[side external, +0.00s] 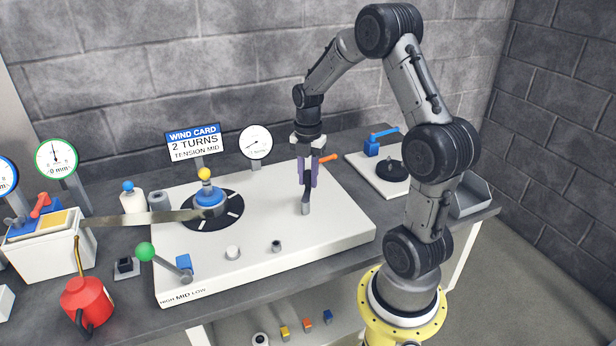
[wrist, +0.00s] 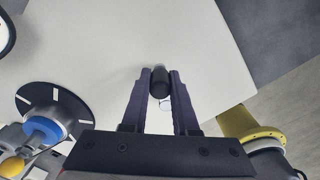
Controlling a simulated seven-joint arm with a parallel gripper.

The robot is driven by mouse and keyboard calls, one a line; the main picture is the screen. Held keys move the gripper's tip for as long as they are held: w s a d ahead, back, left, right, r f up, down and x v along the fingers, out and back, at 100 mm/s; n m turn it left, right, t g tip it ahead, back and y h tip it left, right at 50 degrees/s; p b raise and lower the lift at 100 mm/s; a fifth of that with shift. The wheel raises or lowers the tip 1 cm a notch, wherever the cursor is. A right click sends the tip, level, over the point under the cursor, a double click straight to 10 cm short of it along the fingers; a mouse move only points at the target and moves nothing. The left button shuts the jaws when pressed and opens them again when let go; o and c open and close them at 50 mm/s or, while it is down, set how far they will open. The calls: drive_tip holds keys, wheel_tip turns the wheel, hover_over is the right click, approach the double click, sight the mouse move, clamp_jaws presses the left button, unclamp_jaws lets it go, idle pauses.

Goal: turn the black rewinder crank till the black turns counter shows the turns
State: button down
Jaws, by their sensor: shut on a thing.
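My gripper (side external: 308,188) points down over the right part of the white base plate. Its purple fingers are shut on a black cylindrical knob (wrist: 160,82), which I take to be the handle of the black rewinder crank. In the side view the fingers mostly hide the crank, and a grey piece (side external: 305,208) shows below them. A round white dial with a black rim (side external: 256,142) stands behind the plate and looks like the turns counter. Its needle points to the lower left; its figures are too small to read. The wind card (side external: 194,143) reads 2 TURNS, TENSION MID.
A reel with a blue hub (side external: 210,200) and yellow knob sits on the white plate (side external: 330,235), with a strip leading left. A green-knobbed lever (side external: 165,260) is at the plate's front left, marked HIGH MID LOW. A red oil can (side external: 88,300) stands at left.

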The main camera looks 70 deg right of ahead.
drive_tip(key=shift+w, duration=0.1)
drive_tip(key=n, duration=0.1)
drive_tip(key=w+n, duration=0.1)
drive_tip(key=shift+w+a+r+n, duration=0.1)
drive_tip(key=shift+a+n, duration=0.15)
drive_tip(key=shift+n, duration=0.15)
drive_tip(key=n, duration=0.1)
drive_tip(key=w+n, duration=0.1)
drive_tip(key=shift+a+n, duration=0.3)
drive_tip(key=shift+a, duration=0.1)
drive_tip(key=shift+w+a+n, duration=0.4)
drive_tip(key=shift+a+n, duration=0.1)
drive_tip(key=shift+n, duration=0.7)
drive_tip(key=shift+w+a+n, duration=0.35)
drive_tip(key=shift+a+n, duration=0.15)
drive_tip(key=shift+n, duration=0.7)
drive_tip(key=c, duration=0.7)
unclamp_jaws()
wheel_tip(320, 180, up, 14)
drive_tip(key=shift+f, duration=0.1)
